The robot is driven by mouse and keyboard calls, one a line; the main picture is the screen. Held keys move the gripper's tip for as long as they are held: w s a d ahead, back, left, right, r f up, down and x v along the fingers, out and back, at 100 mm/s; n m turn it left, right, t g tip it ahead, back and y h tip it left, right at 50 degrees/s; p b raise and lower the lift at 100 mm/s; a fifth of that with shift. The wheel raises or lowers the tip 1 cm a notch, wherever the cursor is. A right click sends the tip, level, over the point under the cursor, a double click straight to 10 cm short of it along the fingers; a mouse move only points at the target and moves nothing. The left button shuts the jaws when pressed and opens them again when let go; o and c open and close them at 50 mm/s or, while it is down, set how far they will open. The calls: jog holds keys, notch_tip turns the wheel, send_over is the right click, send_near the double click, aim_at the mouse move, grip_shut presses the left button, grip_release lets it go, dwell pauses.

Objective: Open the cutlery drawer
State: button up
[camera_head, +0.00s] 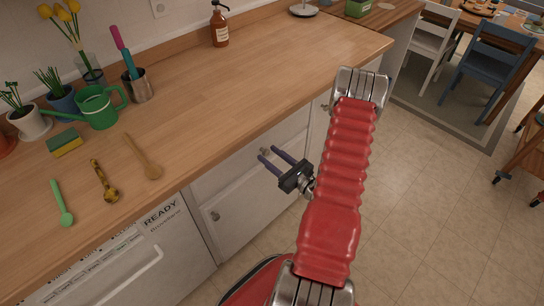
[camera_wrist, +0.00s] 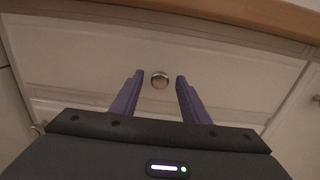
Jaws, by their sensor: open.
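A white drawer front (camera_wrist: 80,70) lies just under the wooden counter, with a round metal knob (camera_wrist: 160,80) in its middle. The drawer looks shut. My gripper (camera_head: 272,154) has two purple fingers that point at this drawer in the head view, and the knob (camera_head: 265,151) shows by the fingertips. In the wrist view, my gripper (camera_wrist: 158,78) is open, with one finger on each side of the knob and clear gaps to it. Whether the fingertips reach past the knob in depth I cannot tell.
The wooden counter (camera_head: 230,90) holds utensils, plants, a green watering can (camera_head: 98,107) and a brown bottle (camera_head: 220,27). Tiled floor (camera_head: 430,230) is free at the right.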

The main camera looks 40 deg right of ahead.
grip_shut()
dwell(0.3)
jog(key=shift+d, duration=0.1)
jog(key=shift+s, duration=0.2)
